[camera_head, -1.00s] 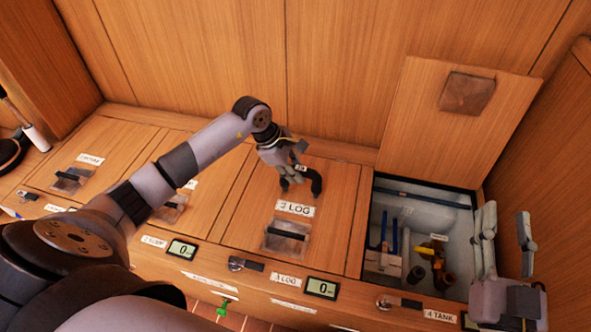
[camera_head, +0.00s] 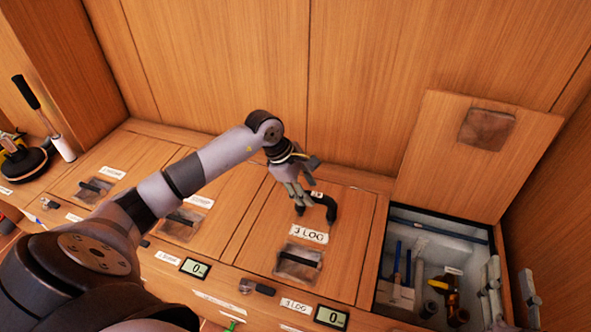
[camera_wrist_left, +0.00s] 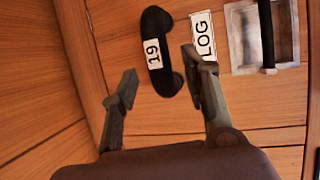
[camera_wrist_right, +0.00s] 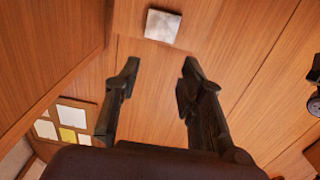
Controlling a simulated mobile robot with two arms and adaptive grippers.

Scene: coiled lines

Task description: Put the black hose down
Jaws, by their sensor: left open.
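The black hose (camera_head: 331,208) is a short curved piece with a white tag. It lies on the closed wooden lid labelled 3 LOG (camera_head: 345,240), just above that label. In the left wrist view the hose (camera_wrist_left: 155,22) carries the tag "19" and lies beyond the fingertips, apart from them. My left gripper (camera_head: 300,198) is open and empty, beside the hose's left end in the head view. My right gripper (camera_head: 512,298) is open and empty near the open tank at the right; the right wrist view shows its fingers (camera_wrist_right: 155,80) apart with nothing between them.
The open compartment (camera_head: 382,262) at right holds pipes and brass-coloured fittings. Its raised lid (camera_head: 455,165) leans against the back wall. Closed lids with recessed handles (camera_head: 185,222) run to the left. A round black tool (camera_head: 22,160) stands at far left.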

